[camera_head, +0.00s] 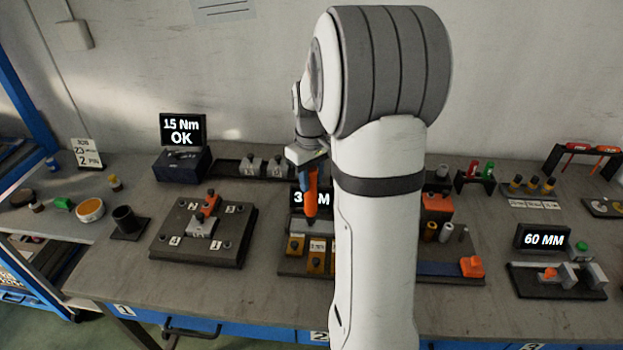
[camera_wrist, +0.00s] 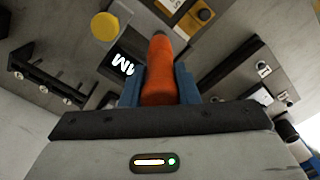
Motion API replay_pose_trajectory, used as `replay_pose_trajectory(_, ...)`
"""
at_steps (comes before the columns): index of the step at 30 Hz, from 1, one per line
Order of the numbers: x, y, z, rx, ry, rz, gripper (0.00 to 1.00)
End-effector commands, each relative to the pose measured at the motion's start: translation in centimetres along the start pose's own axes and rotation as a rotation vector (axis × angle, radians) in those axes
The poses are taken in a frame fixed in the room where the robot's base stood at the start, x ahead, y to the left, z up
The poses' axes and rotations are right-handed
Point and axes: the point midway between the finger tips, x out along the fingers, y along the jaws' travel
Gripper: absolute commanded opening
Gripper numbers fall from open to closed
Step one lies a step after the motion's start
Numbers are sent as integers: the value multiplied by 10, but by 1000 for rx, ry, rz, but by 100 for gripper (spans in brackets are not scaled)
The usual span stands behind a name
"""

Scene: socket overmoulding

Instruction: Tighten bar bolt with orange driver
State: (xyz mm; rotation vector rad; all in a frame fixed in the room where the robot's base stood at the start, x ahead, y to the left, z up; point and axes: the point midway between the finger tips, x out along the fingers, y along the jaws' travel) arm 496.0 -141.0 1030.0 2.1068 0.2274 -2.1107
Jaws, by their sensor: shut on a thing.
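My gripper (camera_head: 309,165) is shut on the orange driver (camera_head: 311,197), which hangs below it, nearly upright, over the middle of the bench. In the wrist view the driver (camera_wrist: 158,70) sits between my gripper's blue fingers (camera_wrist: 160,90). The driver's tip is hard to make out, and I cannot tell whether it touches anything. To the left lies a dark fixture plate (camera_head: 169,245) with numbered corners. It carries a grey bar-like block (camera_head: 201,229) and an orange piece (camera_head: 210,206), with dark knobs. I cannot tell which knob is the bar bolt.
A display (camera_head: 182,129) reads "15 Nm OK". Another display (camera_wrist: 127,67) behind the driver is partly hidden. Yellow blocks (camera_head: 316,262) with dark knobs stand below the driver. A "60 MM" display (camera_head: 543,238) stands at right. My arm hides part of the bench.

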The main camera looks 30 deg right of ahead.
Motion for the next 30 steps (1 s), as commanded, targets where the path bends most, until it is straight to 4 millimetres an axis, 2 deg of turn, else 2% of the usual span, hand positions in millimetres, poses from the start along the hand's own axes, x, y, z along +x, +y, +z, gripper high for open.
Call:
replay_pose_trajectory(18, -34, 0, -1, 0, 3, 2, 0)
replay_pose_trajectory(30, -35, 0, 0, 0, 2, 1, 0)
